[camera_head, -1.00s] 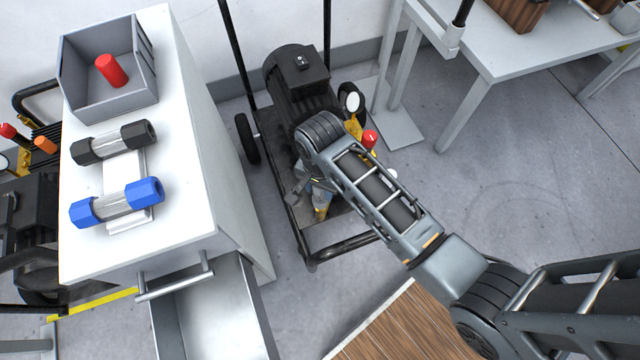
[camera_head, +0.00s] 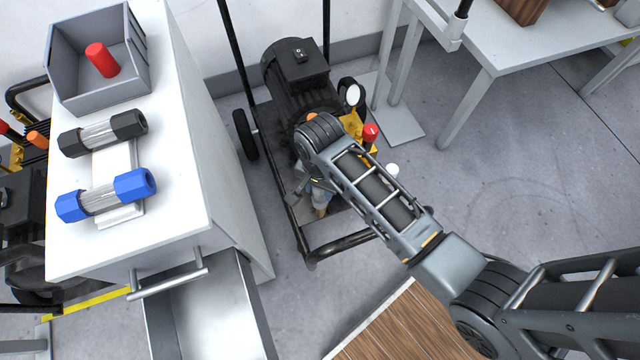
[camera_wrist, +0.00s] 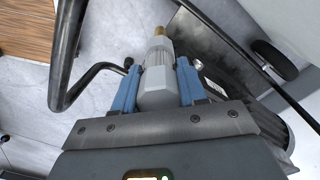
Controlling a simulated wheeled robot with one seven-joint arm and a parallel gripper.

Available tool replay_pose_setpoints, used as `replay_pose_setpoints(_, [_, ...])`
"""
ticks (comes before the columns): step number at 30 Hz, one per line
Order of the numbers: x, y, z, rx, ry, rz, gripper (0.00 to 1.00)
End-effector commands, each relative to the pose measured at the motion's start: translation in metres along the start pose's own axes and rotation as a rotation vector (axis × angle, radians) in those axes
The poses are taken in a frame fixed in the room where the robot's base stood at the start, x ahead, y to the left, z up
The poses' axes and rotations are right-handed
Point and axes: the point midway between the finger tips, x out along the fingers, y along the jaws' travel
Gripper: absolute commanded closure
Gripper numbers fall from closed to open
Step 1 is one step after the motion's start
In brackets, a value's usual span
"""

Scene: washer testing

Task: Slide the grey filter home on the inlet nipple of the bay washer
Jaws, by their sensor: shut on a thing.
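The grey filter (camera_wrist: 157,84) is held between the two blue fingers of my gripper (camera_wrist: 156,72) in the wrist view. A brass-coloured end (camera_wrist: 158,32) shows beyond its narrow neck; whether this belongs to the filter or is the inlet nipple I cannot tell. The bay washer (camera_head: 297,75), a wheeled black frame with a dark motor and yellow pump (camera_head: 354,128), stands mid-picture in the head view. In that view my gripper (camera_head: 318,192) is low over the frame's front part, partly hidden by my arm. No contact between filter and nipple can be made out.
A white cabinet (camera_head: 190,150) at left carries a grey bin (camera_head: 65,75) with a red cylinder, a black-ended filter (camera_head: 103,133) and a blue-ended filter (camera_head: 105,195). Its drawer (camera_head: 205,310) is open. The washer's black front bar (camera_head: 345,243) runs close to my gripper.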

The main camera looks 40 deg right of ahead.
Motion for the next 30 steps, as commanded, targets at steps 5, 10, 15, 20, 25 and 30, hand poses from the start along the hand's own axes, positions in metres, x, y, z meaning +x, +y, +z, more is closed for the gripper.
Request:
replay_pose_setpoints(5, [0.0019, -0.0002, -0.0001, 0.000, 0.000, 0.000, 0.92])
replay_pose_setpoints(10, [0.0019, -0.0002, -0.0001, 0.000, 0.000, 0.000, 0.92])
replay_pose_setpoints(15, [0.0019, -0.0002, -0.0001, 0.000, 0.000, 0.000, 0.47])
replay_pose_setpoints(20, [0.0020, -0.0001, 0.0000, 0.000, 0.000, 0.000, 0.32])
replay_pose_setpoints(25, [0.0020, -0.0001, 0.0000, 0.000, 0.000, 0.000, 0.29])
replay_pose_setpoints(30, [-0.0023, -0.0002, -0.0001, 0.000, 0.000, 0.000, 0.29])
